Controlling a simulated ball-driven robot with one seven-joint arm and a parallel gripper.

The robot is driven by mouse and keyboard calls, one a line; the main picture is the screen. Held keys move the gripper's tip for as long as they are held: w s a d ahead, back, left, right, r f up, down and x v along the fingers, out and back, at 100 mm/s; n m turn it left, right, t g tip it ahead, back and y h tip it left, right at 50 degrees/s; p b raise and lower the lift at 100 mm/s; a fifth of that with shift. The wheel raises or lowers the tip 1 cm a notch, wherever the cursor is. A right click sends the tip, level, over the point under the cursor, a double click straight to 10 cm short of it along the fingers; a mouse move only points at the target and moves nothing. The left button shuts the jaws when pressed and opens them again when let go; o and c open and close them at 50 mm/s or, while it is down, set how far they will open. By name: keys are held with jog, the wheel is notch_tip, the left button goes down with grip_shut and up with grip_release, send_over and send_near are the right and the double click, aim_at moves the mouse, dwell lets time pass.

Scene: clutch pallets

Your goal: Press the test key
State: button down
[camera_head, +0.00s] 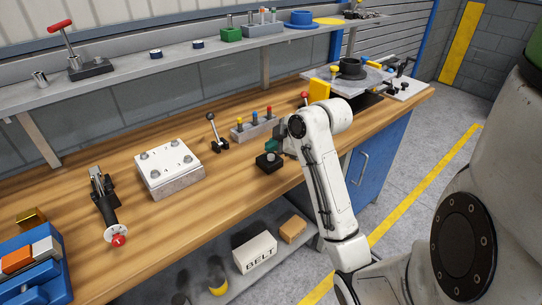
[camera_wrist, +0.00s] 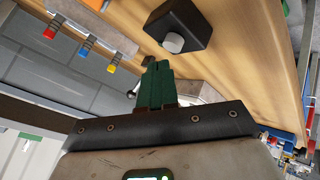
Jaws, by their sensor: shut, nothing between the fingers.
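A small black box with a round pale grey key, which looks like the test key (camera_wrist: 173,42), is on the wooden bench in the wrist view. In the head view the black box (camera_head: 266,164) sits near the bench's front edge. My gripper (camera_wrist: 158,66) has green fingers, shut together and empty, with their tips close to the box and pointing toward it. A gap shows between the tips and the key in the wrist view. In the head view my gripper (camera_head: 272,145) is just behind and above the box, partly hidden by my arm.
A rack of coloured-handled tools (camera_head: 254,128) stands behind the box, with a black lever stand (camera_head: 216,136) to its left. A white bolted block (camera_head: 169,169) is farther left. A shelf (camera_head: 190,54) runs above the bench. Bare wood lies between the block and the box.

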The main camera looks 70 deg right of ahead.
aim_at(273, 158)
jog(key=shift+f, duration=0.15)
dwell(0.7)
jog(key=shift+f, duration=0.3)
jog(key=shift+f+b, duration=0.5)
dwell(0.8)
jog(key=shift+r, duration=0.1)
jog(key=shift+r+p, duration=0.85)
jog(key=shift+p, duration=0.05)
jog(key=shift+r, duration=0.1)
notch_tip(273, 158, up, 5)
jog(key=p, duration=0.4)
jog(key=shift+p, duration=0.35)
dwell(0.6)
